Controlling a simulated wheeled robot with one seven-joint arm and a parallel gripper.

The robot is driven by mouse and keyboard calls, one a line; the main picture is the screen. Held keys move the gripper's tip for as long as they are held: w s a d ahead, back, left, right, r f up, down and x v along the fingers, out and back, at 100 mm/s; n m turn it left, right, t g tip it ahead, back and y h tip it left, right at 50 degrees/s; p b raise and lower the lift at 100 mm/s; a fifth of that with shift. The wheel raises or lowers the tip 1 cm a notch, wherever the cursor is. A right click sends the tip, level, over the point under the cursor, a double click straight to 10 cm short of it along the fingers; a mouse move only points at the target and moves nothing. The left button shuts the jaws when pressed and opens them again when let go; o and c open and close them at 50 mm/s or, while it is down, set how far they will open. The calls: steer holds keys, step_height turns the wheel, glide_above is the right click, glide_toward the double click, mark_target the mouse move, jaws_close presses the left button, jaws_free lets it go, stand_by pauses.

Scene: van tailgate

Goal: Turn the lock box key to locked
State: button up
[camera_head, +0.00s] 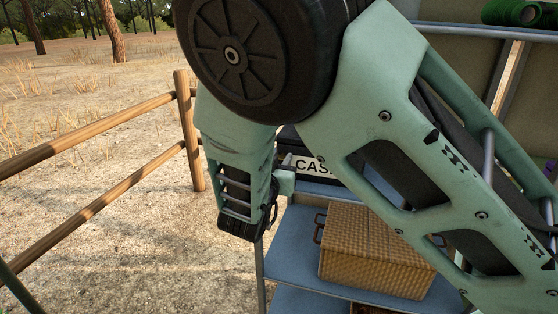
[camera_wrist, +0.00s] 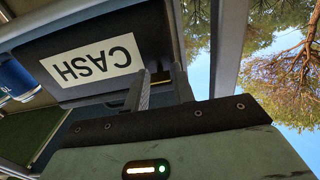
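The dark lock box with a white "CASH" label (camera_head: 314,166) stands on the shelf in the head view, mostly hidden behind my arm. In the wrist view the box (camera_wrist: 151,45) fills the upper left, with its label upside down. My gripper (camera_wrist: 160,76) is close to the box face, near one end of the label. Its two fingers stand apart with a narrow gap between them. I cannot make out the key in either view. In the head view my arm hides most of the gripper and the box front.
A wicker basket (camera_head: 370,250) sits on the blue shelf (camera_head: 290,245) below the box. A green roll (camera_head: 520,12) is at the upper right. A blue cylindrical object (camera_wrist: 14,80) is beside the box. A wooden fence (camera_head: 188,130) stands on open ground at left.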

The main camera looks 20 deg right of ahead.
jaws_close()
steer(key=shift+f, duration=0.1)
steer(key=m+b, duration=0.3)
steer(key=shift+f+m, duration=0.15)
steer(key=shift+m, duration=0.15)
steer(key=m+b, duration=1.3)
steer(key=b, duration=0.4)
steer(key=shift+m, duration=0.4)
